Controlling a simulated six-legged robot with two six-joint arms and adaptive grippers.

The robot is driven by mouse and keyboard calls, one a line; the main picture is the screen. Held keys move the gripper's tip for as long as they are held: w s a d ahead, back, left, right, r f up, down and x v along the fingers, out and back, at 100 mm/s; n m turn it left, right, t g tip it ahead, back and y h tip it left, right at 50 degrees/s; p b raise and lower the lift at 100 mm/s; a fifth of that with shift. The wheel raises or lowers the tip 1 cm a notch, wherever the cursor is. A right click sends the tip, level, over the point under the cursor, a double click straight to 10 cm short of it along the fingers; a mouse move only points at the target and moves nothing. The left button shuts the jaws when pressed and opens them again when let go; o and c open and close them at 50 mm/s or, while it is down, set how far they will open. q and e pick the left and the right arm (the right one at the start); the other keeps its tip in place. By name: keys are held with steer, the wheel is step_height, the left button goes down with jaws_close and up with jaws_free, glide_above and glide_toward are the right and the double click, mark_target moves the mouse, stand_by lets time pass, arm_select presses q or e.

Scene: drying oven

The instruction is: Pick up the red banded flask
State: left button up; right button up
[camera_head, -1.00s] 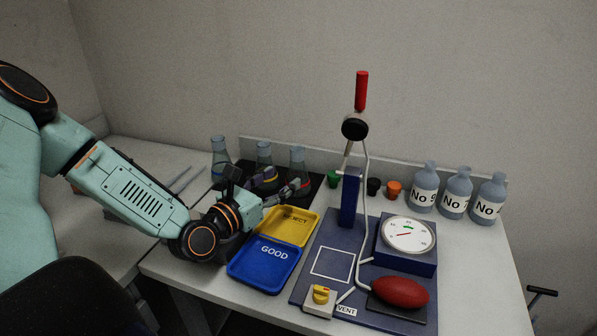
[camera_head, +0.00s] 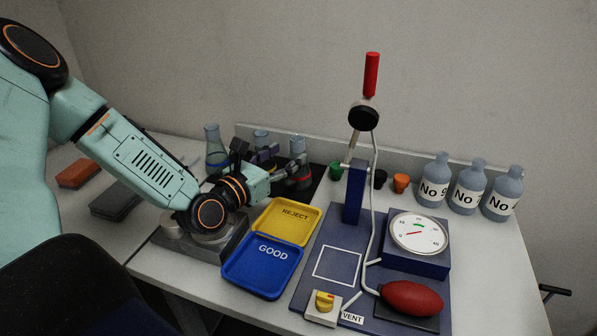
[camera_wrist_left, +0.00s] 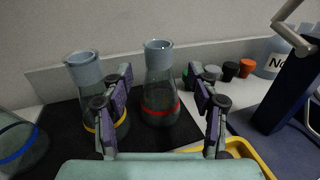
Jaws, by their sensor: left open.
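The red banded flask (camera_head: 298,147) is clear glass with a red ring and stands upright on a black mat (camera_head: 318,170) at the back of the table. In the left wrist view the red banded flask (camera_wrist_left: 159,87) shows between the two fingers, farther off than they are. My left gripper (camera_head: 281,160) is open and empty, just in front of the flasks. It also shows in the left wrist view (camera_wrist_left: 161,85); no contact with the red banded flask can be made out. My right gripper is not in view.
A yellow banded flask (camera_wrist_left: 85,75) stands close behind the left finger; a blue banded flask (camera_wrist_left: 12,140) is farther left. Yellow REJECT (camera_head: 310,233) and blue GOOD (camera_head: 233,280) trays lie in front. A blue stand (camera_head: 355,195) with gauge and several bottles are right.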

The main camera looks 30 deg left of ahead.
mark_target(297, 145)
arm_select(q)
steer(key=shift+w+d+r, duration=0.1)
steer(key=shift+w+r, duration=0.05)
steer(key=shift+w, duration=0.45)
steer(key=shift+w+d+b, duration=0.1)
steer(key=shift+w+b, duration=0.65)
steer(key=shift+w, duration=1.15)
steer(key=shift+s+r, duration=0.1)
steer(key=shift+r, duration=0.05)
steer(key=c, duration=1)
jaws_close()
